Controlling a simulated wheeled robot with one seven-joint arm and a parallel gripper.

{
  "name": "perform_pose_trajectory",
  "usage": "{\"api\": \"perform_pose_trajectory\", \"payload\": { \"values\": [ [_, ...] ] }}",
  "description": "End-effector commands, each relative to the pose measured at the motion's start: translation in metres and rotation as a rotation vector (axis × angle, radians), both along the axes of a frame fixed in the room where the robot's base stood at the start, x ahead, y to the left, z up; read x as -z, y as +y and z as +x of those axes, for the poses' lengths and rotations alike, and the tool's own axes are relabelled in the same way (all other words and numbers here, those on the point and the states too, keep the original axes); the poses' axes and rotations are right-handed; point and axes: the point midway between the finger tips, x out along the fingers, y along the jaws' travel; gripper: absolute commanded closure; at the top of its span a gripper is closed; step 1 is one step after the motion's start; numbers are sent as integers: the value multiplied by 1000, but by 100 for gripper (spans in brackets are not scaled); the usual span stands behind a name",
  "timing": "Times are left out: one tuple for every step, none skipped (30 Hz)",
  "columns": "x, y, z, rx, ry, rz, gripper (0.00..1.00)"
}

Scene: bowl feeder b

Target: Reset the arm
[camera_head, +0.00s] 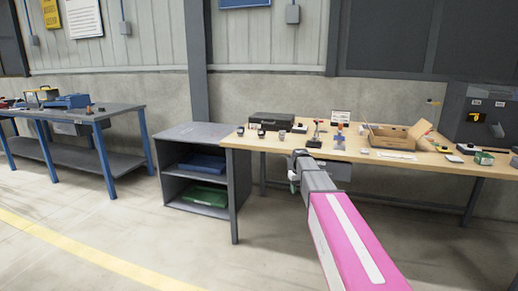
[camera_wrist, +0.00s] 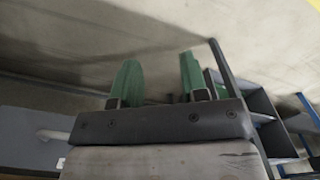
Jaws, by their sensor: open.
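My gripper (camera_head: 294,178) is at the end of my pink and grey arm, just in front of the wooden workbench's front edge, around tabletop height. In the wrist view its two green fingers (camera_wrist: 158,80) stand apart with nothing between them. Behind them are bare concrete floor and wall, blurred. The fingers are small and partly hidden by the wrist in the head view.
The wooden workbench (camera_head: 350,153) holds a black case (camera_head: 271,121), an open cardboard box (camera_head: 391,137) and several small items. A grey shelf unit (camera_head: 200,131) stands left of it. A blue-legged table (camera_head: 75,113) is farther left. The front floor is clear.

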Motion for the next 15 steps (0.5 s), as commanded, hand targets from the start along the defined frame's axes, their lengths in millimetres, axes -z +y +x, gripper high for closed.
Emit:
{"api": "perform_pose_trajectory", "payload": {
  "values": [
    [20, 0, -43, 20, 4, 0, 60],
    [30, 0, -60, 33, 5, 0, 60],
    [43, 0, -82, 51, 4, 0, 60],
    [51, 0, -99, 64, 4, 0, 60],
    [60, 1, -116, 77, 3, 1, 60],
    [70, 1, -139, 96, 3, 1, 60],
    [78, 1, -156, 108, 3, 1, 60],
    [85, 1, -172, 122, 3, 1, 60],
    [93, 1, -194, 138, 3, 1, 60],
    [98, 1, -209, 151, 2, 0, 60],
    [103, 1, -223, 162, 2, 0, 60],
    [108, 1, -240, 177, 1, 0, 60],
    [112, 1, -251, 187, 0, 1, 60],
    [115, 1, -262, 195, 1, 0, 60],
    [118, 1, -273, 206, -1, 1, 60]
  ]
}}
